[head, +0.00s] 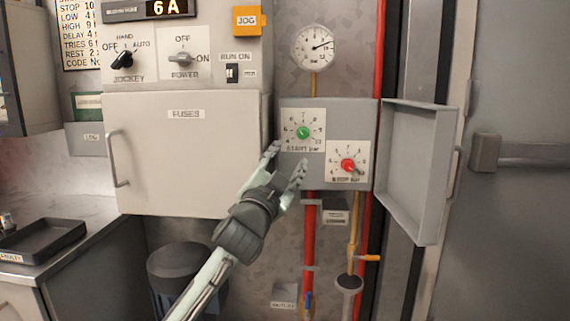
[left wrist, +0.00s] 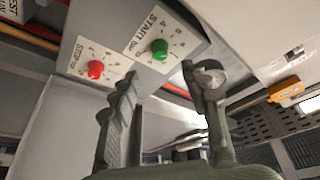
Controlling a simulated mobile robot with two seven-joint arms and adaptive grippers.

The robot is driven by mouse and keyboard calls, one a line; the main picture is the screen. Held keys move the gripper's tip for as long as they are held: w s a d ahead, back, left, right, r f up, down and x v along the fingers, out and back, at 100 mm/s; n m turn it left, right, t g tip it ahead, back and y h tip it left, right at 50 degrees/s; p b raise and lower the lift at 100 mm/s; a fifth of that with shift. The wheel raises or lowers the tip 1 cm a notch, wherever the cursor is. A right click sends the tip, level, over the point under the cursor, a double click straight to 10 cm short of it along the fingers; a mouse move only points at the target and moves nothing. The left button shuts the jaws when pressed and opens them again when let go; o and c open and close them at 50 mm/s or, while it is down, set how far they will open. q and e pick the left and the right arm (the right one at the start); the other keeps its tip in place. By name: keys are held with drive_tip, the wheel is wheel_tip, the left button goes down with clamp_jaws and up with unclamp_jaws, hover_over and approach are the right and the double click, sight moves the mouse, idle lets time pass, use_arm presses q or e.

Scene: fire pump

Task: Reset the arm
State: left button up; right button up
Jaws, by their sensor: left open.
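My left gripper (head: 285,167) is open and empty in front of the grey control box, just left of and below the green START dial knob. The left wrist view also shows its two spread fingers (left wrist: 160,90). The green knob (head: 303,133) sits on a white scale plate; it also shows in the left wrist view (left wrist: 159,49). The red STOP knob (head: 348,165) is lower right of it, and shows in the left wrist view (left wrist: 95,69). The fingers appear apart from both knobs. My right gripper is in neither view.
The box's grey door (head: 416,170) stands open to the right. A closed FUSES cabinet (head: 180,170) with a handle is on the left. A pressure gauge (head: 315,47) is above. Red pipes (head: 310,240) run below. A black tray (head: 40,240) lies on the left counter.

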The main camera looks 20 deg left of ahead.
use_arm(q)
drive_tip(key=shift+v, duration=1)
